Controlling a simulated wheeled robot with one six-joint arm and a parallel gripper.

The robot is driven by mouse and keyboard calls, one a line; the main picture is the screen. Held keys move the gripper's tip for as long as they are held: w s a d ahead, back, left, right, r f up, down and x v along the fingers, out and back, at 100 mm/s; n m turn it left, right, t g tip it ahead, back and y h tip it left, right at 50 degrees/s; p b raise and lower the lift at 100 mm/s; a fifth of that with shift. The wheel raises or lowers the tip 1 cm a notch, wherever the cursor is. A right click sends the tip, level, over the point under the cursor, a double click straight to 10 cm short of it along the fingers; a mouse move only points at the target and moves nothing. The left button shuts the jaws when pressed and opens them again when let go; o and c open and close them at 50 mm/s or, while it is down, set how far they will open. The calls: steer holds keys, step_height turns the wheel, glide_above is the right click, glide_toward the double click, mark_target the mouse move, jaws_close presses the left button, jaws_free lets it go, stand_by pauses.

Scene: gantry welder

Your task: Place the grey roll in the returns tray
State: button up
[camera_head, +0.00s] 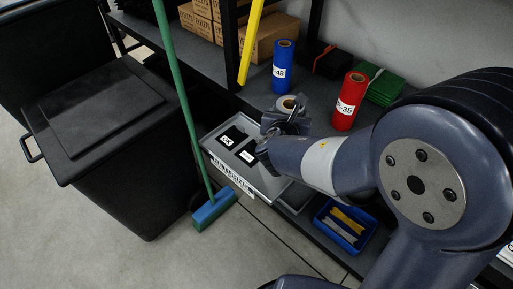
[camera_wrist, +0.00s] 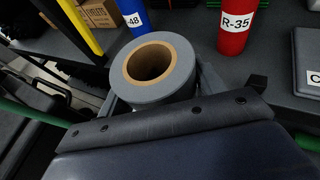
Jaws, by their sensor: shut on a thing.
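The grey roll (camera_wrist: 152,72), with a brown cardboard core, stands roughly upright between the fingers of my gripper (camera_wrist: 152,90) in the wrist view. My gripper (camera_head: 284,122) is shut on it. In the head view only the top of the grey roll (camera_head: 288,103) shows; the gripper hides the rest. The returns tray (camera_head: 226,171) is a grey tray with a white label on its front, below and to the left of my gripper. Black items with white labels lie in it. My gripper and forearm hide its right part.
A blue roll (camera_head: 284,66) and a red roll marked R-35 (camera_head: 348,101) stand on the shelf behind. A green broom (camera_head: 183,110) leans left of the tray, beside a black bin (camera_head: 105,135). A blue bin (camera_head: 342,226) sits lower right. A yellow pole (camera_head: 249,45) stands at the back.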

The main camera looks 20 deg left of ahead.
steer(key=shift+y, duration=0.3)
steer(key=shift+s+a+f+b, duration=0.1)
steer(key=shift+a+f+b, duration=0.25)
steer(key=shift+f, duration=1.3)
steer(key=shift+w+a+f+b, duration=0.15)
steer(key=shift+f+b, duration=0.45)
steer(key=shift+f, duration=1.1)
steer(key=shift+s+a+f+b, duration=0.2)
steer(key=shift+f+b, duration=0.25)
steer(key=shift+f, duration=1.2)
steer(key=shift+f, duration=0.2)
steer(key=o, duration=1.7)
steer(key=shift+o, duration=0.2)
steer(key=shift+r, duration=0.15)
steer(key=shift+r, duration=0.15)
steer(key=p+v, duration=0.1)
steer(key=v, duration=1)
steer(key=shift+s, duration=0.4)
